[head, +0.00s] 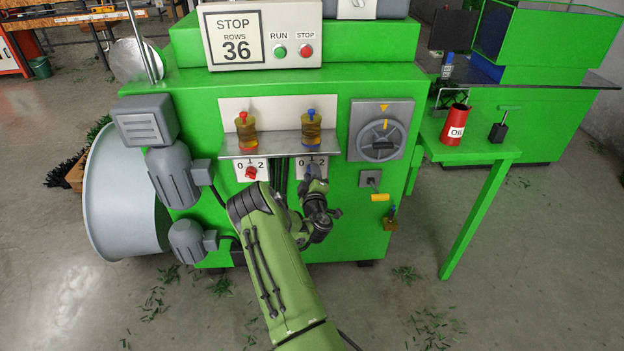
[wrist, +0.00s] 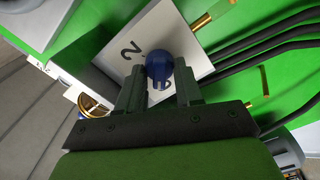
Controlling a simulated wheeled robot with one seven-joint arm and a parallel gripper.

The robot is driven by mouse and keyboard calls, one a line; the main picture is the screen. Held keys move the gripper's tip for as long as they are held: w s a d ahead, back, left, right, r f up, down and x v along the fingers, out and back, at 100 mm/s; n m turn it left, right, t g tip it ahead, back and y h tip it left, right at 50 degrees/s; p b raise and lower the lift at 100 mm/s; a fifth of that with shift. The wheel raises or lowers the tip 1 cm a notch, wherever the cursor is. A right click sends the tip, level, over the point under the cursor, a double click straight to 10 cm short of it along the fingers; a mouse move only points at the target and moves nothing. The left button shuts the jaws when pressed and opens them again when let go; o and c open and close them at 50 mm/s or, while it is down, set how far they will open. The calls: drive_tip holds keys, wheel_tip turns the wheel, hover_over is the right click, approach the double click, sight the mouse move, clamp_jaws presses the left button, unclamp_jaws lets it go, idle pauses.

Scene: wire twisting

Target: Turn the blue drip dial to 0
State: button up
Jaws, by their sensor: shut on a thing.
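The blue drip dial (wrist: 160,64) shows in the wrist view as a round blue knob in front of a white plate (wrist: 122,52). A 2 is readable on the plate; another mark behind the knob is partly covered. My gripper (wrist: 160,78) is shut on the dial, with one dark finger on each side of it. In the head view my gripper (head: 315,186) is at the right-hand plate (head: 323,163), marked 0 and 2, below the blue-topped oiler (head: 311,131). There my gripper mostly hides the dial, and I cannot tell its exact setting.
A red dial (head: 251,173) sits on a similar plate to the left, below a red-topped oiler (head: 245,132). A metal shelf (head: 278,145) juts out just above my gripper. Dark cables hang between the plates. A rotary switch (head: 381,140) is to the right.

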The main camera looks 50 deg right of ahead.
drive_tip(key=shift+n, duration=1.1)
drive_tip(key=o, duration=1)
drive_tip(key=shift+o, duration=0.2)
